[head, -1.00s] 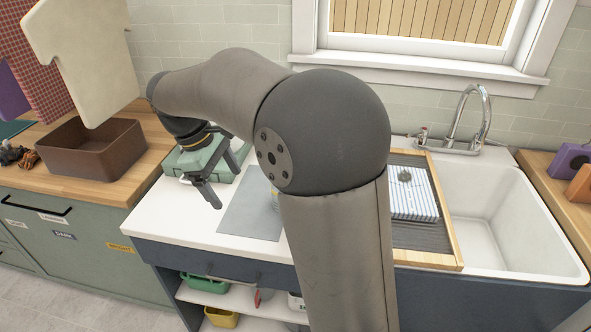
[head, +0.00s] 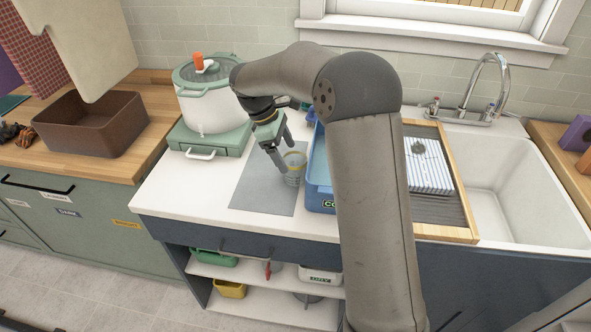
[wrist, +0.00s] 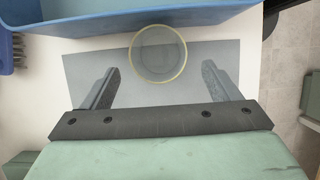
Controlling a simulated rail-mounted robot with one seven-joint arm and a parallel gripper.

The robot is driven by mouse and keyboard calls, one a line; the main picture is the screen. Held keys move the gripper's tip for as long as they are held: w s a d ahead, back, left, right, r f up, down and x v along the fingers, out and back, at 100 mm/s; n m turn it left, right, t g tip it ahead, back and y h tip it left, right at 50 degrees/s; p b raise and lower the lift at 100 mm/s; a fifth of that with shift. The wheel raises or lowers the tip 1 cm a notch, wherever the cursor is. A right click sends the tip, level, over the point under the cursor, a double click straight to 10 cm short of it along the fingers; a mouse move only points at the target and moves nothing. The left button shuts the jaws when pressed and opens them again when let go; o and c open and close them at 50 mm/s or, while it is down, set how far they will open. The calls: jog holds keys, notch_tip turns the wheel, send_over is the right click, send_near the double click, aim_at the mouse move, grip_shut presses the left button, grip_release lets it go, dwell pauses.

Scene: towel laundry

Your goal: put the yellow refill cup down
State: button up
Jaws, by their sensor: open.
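The yellow refill cup is a clear cup with a yellow rim (head: 294,168), standing upright on the grey mat (head: 262,196) on the white counter. In the wrist view the cup (wrist: 158,54) shows from above, near the blue bin and beyond my fingertips. My gripper (head: 280,155) is beside the cup on its left in the head view. In the wrist view my gripper (wrist: 162,84) has its two fingers wide apart with nothing between them. The cup looks empty, though its inside is hard to make out.
A blue bin (head: 318,180) stands close to the right of the cup, partly hidden by my arm. A white pot (head: 208,105) on a green base (head: 205,142) stands at the left. The sink (head: 510,190) is far right. Mat left of the cup is clear.

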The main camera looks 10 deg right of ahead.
jog(key=shift+p+x, duration=0.65)
jog(key=shift+x, duration=2.45)
jog(key=shift+d+r, duration=0.1)
jog(key=shift+d, duration=0.1)
jog(key=c, duration=1.1)
jog(key=shift+r, duration=0.1)
jog(key=shift+c, duration=0.2)
